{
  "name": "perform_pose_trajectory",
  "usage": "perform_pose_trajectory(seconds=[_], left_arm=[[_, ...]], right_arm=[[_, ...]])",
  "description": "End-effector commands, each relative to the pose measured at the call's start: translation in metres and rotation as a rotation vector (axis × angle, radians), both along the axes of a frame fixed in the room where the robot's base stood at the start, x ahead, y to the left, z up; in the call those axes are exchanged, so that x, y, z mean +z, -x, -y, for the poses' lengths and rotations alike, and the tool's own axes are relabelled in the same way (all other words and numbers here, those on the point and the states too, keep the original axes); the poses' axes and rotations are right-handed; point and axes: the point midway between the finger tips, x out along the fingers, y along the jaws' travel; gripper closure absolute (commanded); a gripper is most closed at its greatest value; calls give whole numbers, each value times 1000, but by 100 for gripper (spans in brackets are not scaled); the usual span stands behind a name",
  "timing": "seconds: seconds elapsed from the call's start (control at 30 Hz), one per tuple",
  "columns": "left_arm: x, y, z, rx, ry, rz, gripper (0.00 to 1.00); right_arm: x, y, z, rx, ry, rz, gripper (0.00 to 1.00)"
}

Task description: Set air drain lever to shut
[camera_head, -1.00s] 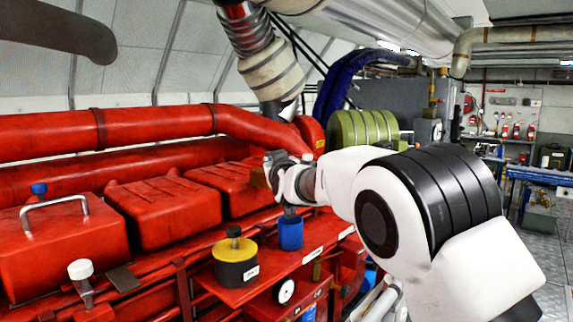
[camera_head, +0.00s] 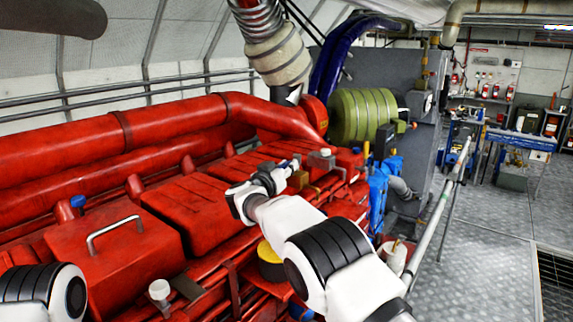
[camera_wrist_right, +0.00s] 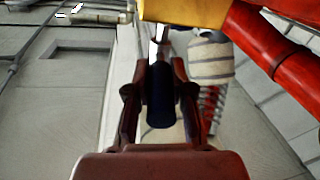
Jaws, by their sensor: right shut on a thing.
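My right gripper (camera_head: 286,168) is at the top of the red engine, beside a small brass-coloured block (camera_head: 298,180). In the right wrist view its two fingers (camera_wrist_right: 159,75) are closed on either side of a dark blue-black lever handle (camera_wrist_right: 160,100). The handle's thin metal stem runs up toward the yellow block (camera_wrist_right: 185,10). In the head view the lever is too small and partly covered by the gripper, so its exact angle cannot be told. Part of my left arm shows at the lower left of the head view, but its gripper is out of frame.
The red engine (camera_head: 110,250) with covers and pipes fills the left and middle. A ribbed green cylinder (camera_head: 362,115) and blue parts (camera_head: 378,195) stand behind the gripper. A metal handrail (camera_head: 440,210) runs at right, with open floor (camera_head: 480,250) beyond it.

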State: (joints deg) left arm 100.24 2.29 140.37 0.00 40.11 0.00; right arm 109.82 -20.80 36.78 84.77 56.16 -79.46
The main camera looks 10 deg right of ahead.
Motion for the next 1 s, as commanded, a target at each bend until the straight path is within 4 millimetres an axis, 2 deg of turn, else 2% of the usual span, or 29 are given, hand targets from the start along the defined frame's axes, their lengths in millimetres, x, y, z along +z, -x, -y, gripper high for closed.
perform_pose_trajectory(seconds=[0.63, 0.67, 0.7, 0.73, 1.0], left_arm=[[1, 0, 0, 0, 0, 0, 100], [1, 0, 0, 0, 0, 0, 100], [1, 0, 0, 0, 0, 0, 100], [1, 0, 0, 0, 0, 0, 100], [1, 0, 0, 0, 0, 1, 100]], right_arm=[[3, -1, 3, -50, 1, 4, 100], [3, -1, 3, -50, 1, 4, 74], [3, -1, 3, -50, 1, 4, 60], [3, -1, 3, -50, 1, 4, 52], [2, -1, 2, -48, 1, 3, 52]])
